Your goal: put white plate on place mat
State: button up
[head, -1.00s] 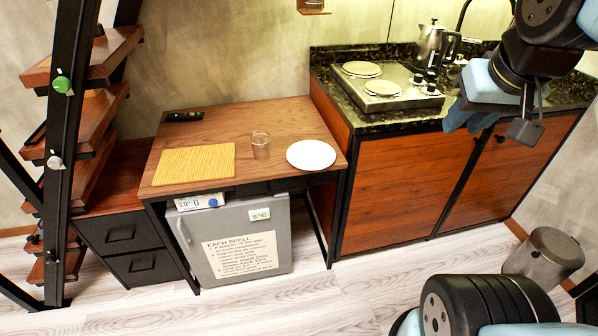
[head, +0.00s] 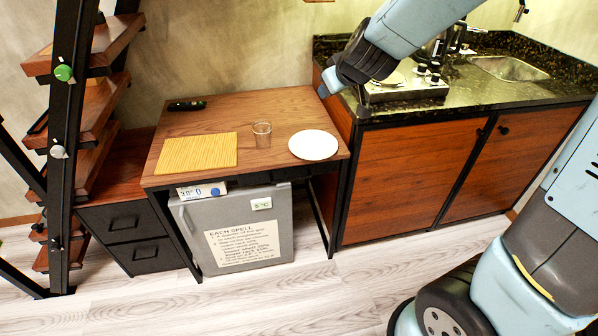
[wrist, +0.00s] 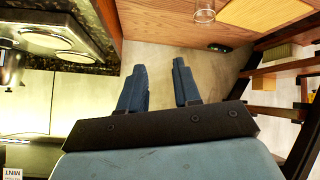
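The white plate (head: 314,145) lies flat at the right end of the wooden table. The yellow slatted place mat (head: 196,152) lies at the table's left front; part of it shows at the top of the wrist view (wrist: 265,10). My gripper (head: 324,89) is in the air above the table's back right, beyond the plate and near the stove. In the wrist view my gripper (wrist: 159,66) has its two dark fingers apart with nothing between them. The plate does not show in the wrist view.
A clear glass (head: 262,134) stands between mat and plate. A dark remote (head: 187,105) lies at the table's back left. The counter with a stove (head: 405,90) and kettle (head: 432,48) adjoins on the right. A shelf ladder (head: 72,150) stands left.

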jog(key=w+a+f+n+h, duration=0.2)
jog(key=w+a+f, duration=0.1)
jog(key=a+f, duration=0.3)
jog(key=s+f+n+t+h, duration=0.1)
jog(key=s+f+n+h, duration=0.1)
jog(key=f, duration=0.8)
jog(key=s+a+f+n+t+h, duration=0.1)
jog(key=s+f+n+t+h, duration=0.1)
jog(key=f+h, duration=0.4)
notch_tip(320, 180, down, 4)
jog(key=s+n, duration=0.1)
jog(key=n, duration=0.1)
jog(key=shift+a+n, duration=0.25)
jog(key=shift+n, duration=0.15)
jog(key=x, duration=1.3)
jog(key=shift+w+d+r, duration=0.2)
jog(key=shift+w+d, duration=0.1)
jog(key=shift+w, duration=0.1)
grip_shut()
